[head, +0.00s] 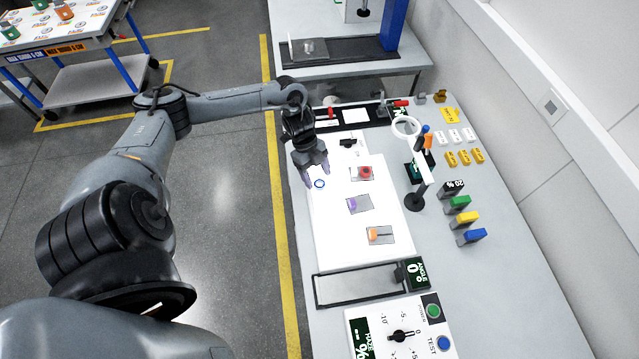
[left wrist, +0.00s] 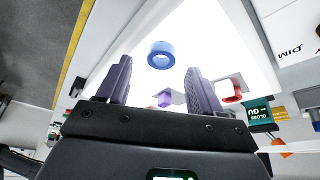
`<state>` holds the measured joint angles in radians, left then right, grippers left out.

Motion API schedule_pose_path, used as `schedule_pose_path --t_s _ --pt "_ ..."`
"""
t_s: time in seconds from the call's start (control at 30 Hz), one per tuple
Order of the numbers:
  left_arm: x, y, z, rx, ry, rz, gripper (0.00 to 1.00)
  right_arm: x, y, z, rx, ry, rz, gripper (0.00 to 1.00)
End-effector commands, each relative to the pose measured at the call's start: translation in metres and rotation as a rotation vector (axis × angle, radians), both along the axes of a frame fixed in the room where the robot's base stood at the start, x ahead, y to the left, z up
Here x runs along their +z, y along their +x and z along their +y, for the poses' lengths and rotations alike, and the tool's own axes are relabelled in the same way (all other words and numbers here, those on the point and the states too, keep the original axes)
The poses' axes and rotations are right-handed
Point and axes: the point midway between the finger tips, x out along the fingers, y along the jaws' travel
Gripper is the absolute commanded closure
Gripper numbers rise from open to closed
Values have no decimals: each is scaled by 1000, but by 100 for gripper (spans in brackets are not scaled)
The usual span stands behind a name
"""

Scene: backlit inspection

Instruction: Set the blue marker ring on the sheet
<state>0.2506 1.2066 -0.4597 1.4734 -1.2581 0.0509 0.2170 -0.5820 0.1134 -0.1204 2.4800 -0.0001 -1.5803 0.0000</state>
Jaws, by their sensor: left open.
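The blue marker ring (head: 319,183) lies on the white lit sheet (head: 335,235) near its left edge. The ring also shows in the left wrist view (left wrist: 161,54), between and just beyond my fingertips, with white surface around it. My left gripper (head: 317,180) points down over the ring with its fingers spread, one on each side. In the left wrist view the open fingers (left wrist: 158,66) do not appear to touch the ring. I cannot tell the exact height of the fingertips above the sheet. My right gripper is not in view.
On the sheet are a red part (head: 365,172), a purple part (head: 352,204) and an orange part (head: 374,235), each on a grey square. A stand with a ring lamp (head: 406,127) rises to the right. A black-framed tray (head: 357,287) and control panel (head: 400,335) sit in front.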

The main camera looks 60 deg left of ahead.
Motion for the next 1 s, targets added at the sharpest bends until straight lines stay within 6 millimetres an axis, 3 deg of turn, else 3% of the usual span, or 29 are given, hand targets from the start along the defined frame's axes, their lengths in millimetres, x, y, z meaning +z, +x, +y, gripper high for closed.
schedule_pose_path --t_s 0.2,0.5,0.9,1.0 --pt "-20 3 -9 0 -1 -1 34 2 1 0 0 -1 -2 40" --pt "-23 3 -10 -1 1 -1 34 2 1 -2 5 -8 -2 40" --pt "-22 3 -10 -1 1 -1 95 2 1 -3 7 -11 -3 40" --pt "-22 3 -10 -1 1 -1 98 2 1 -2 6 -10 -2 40"
